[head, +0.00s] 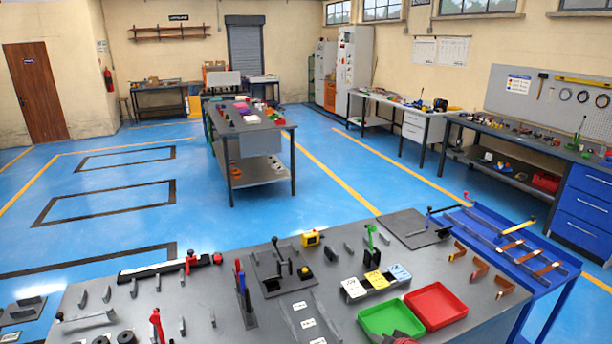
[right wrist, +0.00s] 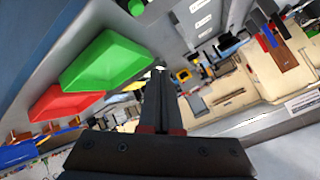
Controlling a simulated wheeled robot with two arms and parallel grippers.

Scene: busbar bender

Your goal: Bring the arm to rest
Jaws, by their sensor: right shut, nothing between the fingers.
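My right gripper (right wrist: 160,78) shows in the right wrist view, its dark fingers together with nothing between them. That view is strongly tilted, with the green tray (right wrist: 108,60) and the red tray (right wrist: 62,102) to the left of the fingers. In the head view, a small red and dark part, seemingly of my right gripper (head: 402,338), shows at the bottom edge by the near side of the green tray (head: 390,319). Most of my right arm is out of that view. My left gripper is not in view.
The blue floor (head: 330,190) beyond is open.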

